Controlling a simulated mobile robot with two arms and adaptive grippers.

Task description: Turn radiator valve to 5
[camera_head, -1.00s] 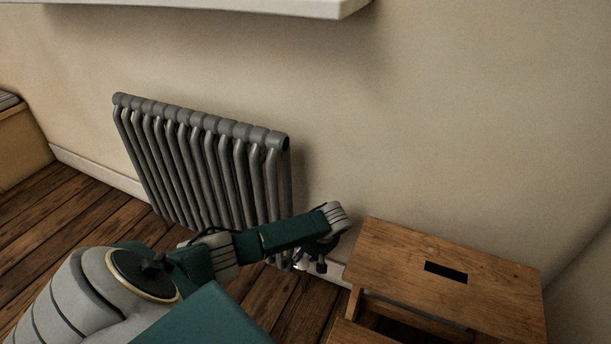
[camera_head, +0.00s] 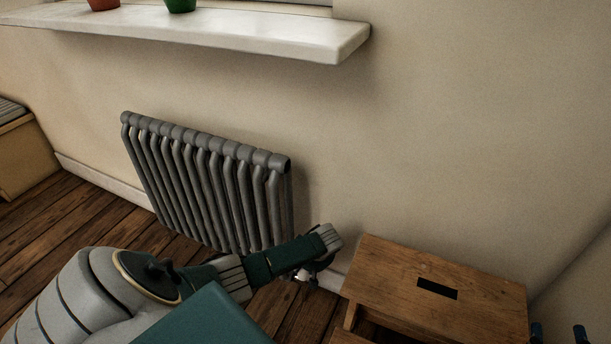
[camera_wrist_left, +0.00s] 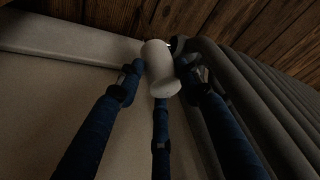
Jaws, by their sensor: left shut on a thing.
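The grey radiator (camera_head: 215,185) stands against the wall in the head view. Its white valve knob (camera_head: 301,278) shows in part at the lower right end, just past my left gripper (camera_head: 308,276). In the left wrist view the white knob (camera_wrist_left: 161,70) sits between the blue fingers of my left gripper (camera_wrist_left: 160,82), which is shut on it. The number marks on the knob cannot be read. Two blue fingertips of my right gripper (camera_head: 559,333) show at the lower right edge of the head view, apart from each other; the rest is out of frame.
A wooden step stool (camera_head: 435,290) stands close to the right of the valve. A white windowsill (camera_head: 200,32) with a red pot (camera_head: 103,4) and a green pot (camera_head: 181,5) juts out above the radiator. The wall between sill and stool is bare.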

